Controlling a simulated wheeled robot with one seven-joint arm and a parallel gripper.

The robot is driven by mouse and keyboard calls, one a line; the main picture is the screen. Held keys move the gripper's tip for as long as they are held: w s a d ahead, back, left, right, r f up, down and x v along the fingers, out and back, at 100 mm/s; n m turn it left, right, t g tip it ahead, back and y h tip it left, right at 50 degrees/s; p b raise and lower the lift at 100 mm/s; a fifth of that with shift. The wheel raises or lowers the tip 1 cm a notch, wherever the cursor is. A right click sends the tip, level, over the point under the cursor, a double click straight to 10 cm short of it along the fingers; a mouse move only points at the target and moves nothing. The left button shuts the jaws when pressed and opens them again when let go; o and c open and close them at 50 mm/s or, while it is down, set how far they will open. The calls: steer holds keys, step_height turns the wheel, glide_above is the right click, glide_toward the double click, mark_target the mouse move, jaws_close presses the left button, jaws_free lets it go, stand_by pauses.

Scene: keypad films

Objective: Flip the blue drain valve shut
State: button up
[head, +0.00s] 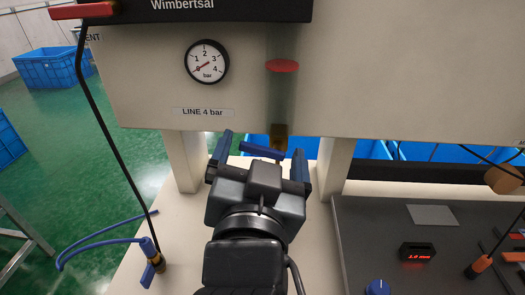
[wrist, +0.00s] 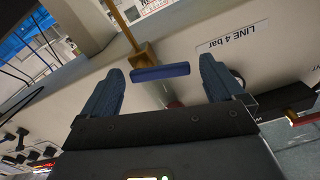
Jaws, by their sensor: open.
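The blue drain valve handle (head: 262,151) sits at the brass fitting (head: 278,136) under the clear bowl with a red disc (head: 282,66) inside. The handle lies nearly level in the head view, crosswise to the fitting. In the wrist view the handle (wrist: 160,72) shows as a blue bar at the end of the brass stem (wrist: 143,54). My gripper (head: 261,159) is open below the panel. Its two blue fingers stand either side of the handle, with a gap at each end in the wrist view. I cannot tell the exact depth between them.
A pressure gauge (head: 207,62) and a "LINE 4 bar" label (head: 203,112) are on the panel. Pale posts (head: 185,161) flank my gripper. A blue-handled hose fitting (head: 152,258) stands at lower left.

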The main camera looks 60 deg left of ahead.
steer(key=c, duration=1)
steer(key=shift+f+n+p, duration=0.25)
steer(key=shift+n+p, duration=0.2)
steer(key=shift+n, duration=1.05)
steer(key=shift+c, duration=0.2)
steer(key=o, duration=1)
steer(key=shift+o, duration=0.2)
steer(key=shift+s, duration=0.1)
